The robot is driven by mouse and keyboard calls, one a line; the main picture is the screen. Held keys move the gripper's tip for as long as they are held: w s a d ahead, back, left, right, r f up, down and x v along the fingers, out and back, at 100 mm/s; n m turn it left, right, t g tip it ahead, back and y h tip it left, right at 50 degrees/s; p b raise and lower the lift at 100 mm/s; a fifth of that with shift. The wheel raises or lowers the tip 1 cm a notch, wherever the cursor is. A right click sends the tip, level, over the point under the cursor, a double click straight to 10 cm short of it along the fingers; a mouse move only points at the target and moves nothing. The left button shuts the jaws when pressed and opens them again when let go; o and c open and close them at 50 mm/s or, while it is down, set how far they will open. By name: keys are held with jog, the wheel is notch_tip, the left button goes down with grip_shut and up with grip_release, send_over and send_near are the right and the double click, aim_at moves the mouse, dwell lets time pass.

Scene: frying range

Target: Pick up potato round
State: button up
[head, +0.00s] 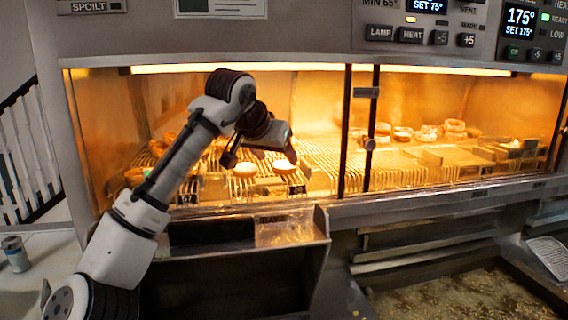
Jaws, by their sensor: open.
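My gripper (261,158) is open inside the lit warming cabinet, with its fingers spread to the left and right. Just below the fingers a pale round piece (244,170) lies on the wire rack. A second round piece (284,166) lies beside it to the right, close under the right finger. Either may be a potato round; they are too small to tell for sure. I see nothing held between the fingers, and I cannot tell whether they touch a piece. My arm hides part of the rack on the left.
Ring-shaped pieces (158,147) lie at the rack's left. Several more pieces (403,133) lie in the right bay, behind a dark upright divider (357,130). A metal ledge (430,200) runs along the front. A crumb-filled fryer basin (460,300) is at lower right, a can (15,254) at far left.

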aim_at(283, 165)
jog(key=shift+p+x, duration=0.5)
jog(key=shift+x, duration=1.25)
jog(key=c, duration=0.5)
jog(key=shift+r, duration=0.1)
